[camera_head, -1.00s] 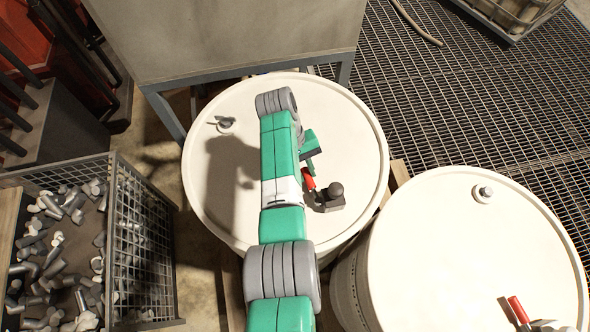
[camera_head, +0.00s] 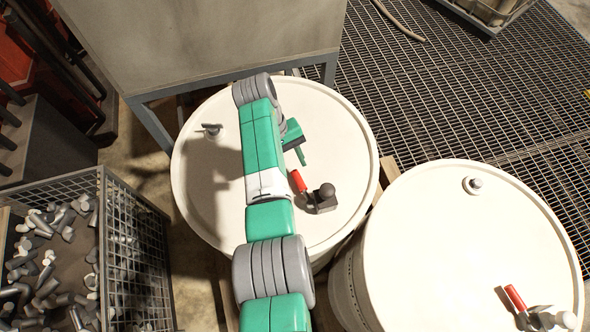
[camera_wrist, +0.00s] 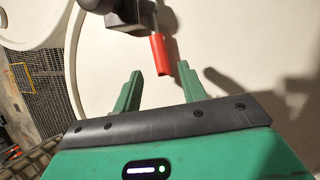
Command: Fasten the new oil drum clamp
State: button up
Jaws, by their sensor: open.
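Two cream drums stand side by side, the left drum (camera_head: 215,190) behind and the right drum (camera_head: 430,240) nearer. A clamp on the left drum has a dark body (camera_head: 322,201) and a red handle (camera_head: 298,181). The handle also shows in the wrist view (camera_wrist: 160,54), hanging from the dark clamp body (camera_wrist: 124,12). My gripper (camera_head: 298,152) is over the left drum's lid. Its two green fingers (camera_wrist: 158,88) are apart and empty, with the red handle's tip just ahead of the gap between them. The right drum has another red-handled clamp (camera_head: 516,300).
A wire crate (camera_head: 140,255) of metal parts stands at the lower left. A grey cabinet (camera_head: 210,45) stands close behind the left drum. Each lid has a bung, one on the left drum (camera_head: 213,130) and one on the right (camera_head: 473,184). Metal grating (camera_head: 440,90) covers the floor beyond.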

jog(key=shift+v, duration=1.8)
jog(key=w+a+r+m+t+y+p, duration=0.1)
jog(key=w+r+t+p, duration=0.1)
jog(key=w+r+t, duration=0.5)
jog(key=w+a+r+t+y+p, duration=0.1)
jog(key=w+r+t+y+p, duration=0.15)
jog(key=r, duration=0.75)
notch_tip(320, 180, up, 16)
jog(key=m+t, duration=0.1)
jog(key=t, duration=0.6)
jog(key=s+d+r+m+t+p, duration=0.1)
jog(key=s+r+t, duration=0.5)
jog(key=s+r, duration=0.6)
jog(key=s+d+r+m+t+p, duration=0.1)
jog(key=s+d+r+t+p, duration=0.2)
jog(key=s+r, duration=1)
notch_tip(320, 180, up, 3)
jog(key=t, duration=0.2)
jog(key=shift+d+m+t+y, duration=0.2)
jog(key=shift+m+t+y, duration=0.1)
jog(key=shift+t+y, duration=0.05)
